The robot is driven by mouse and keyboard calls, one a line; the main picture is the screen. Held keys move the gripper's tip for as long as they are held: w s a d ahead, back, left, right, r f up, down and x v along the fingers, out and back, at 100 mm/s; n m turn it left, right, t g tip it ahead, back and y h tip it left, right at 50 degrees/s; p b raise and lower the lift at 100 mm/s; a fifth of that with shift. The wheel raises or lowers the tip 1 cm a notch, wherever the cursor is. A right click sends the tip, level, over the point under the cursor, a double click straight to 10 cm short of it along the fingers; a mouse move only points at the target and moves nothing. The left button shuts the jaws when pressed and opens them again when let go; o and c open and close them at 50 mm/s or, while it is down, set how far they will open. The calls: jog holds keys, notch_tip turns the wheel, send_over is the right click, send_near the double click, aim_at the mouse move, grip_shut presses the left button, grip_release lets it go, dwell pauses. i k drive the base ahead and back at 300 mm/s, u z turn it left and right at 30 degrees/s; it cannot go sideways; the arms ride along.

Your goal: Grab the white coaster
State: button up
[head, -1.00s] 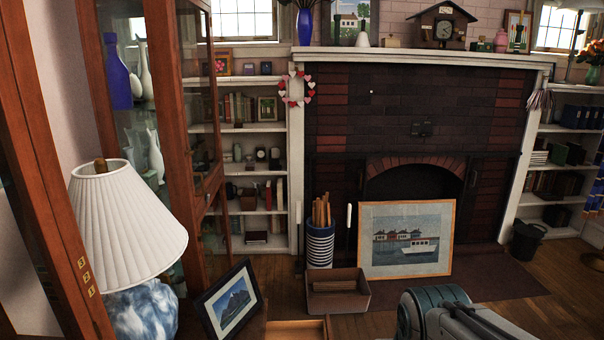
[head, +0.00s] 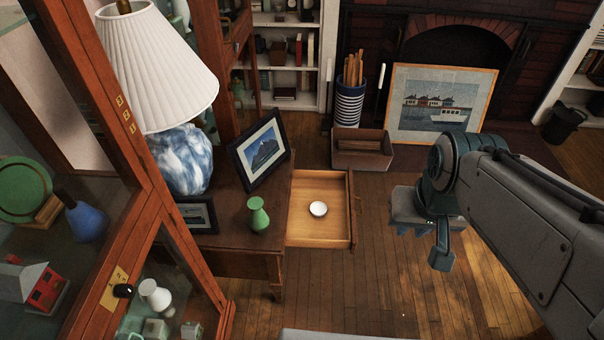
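The white coaster (head: 318,209) is a small round white disc. It lies flat in the open wooden drawer (head: 305,240) of the small dark table, in the middle of the head view. My gripper (head: 424,244) hangs to the right of the drawer, over the wood floor and apart from the coaster. Nothing is seen held in it, but the angle does not show clearly how far apart its fingers are.
The table (head: 230,240) bears a lamp (head: 180,160), a framed picture (head: 260,150) and a green vase (head: 258,215). A glass cabinet (head: 130,140) stands at left. A brown box (head: 362,160) sits behind the drawer. Floor (head: 370,270) right of the drawer is clear.

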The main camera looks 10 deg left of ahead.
aim_at(316, 209)
jog(key=z, duration=0.85)
jog(key=k, duration=1.15)
jog(key=z, duration=0.6)
jog(key=i, duration=2.3)
jog(key=u, duration=1.25)
jog(key=i, duration=1)
jog(key=u, duration=1.6)
jog(key=i, duration=0.55)
jog(key=u, duration=0.55)
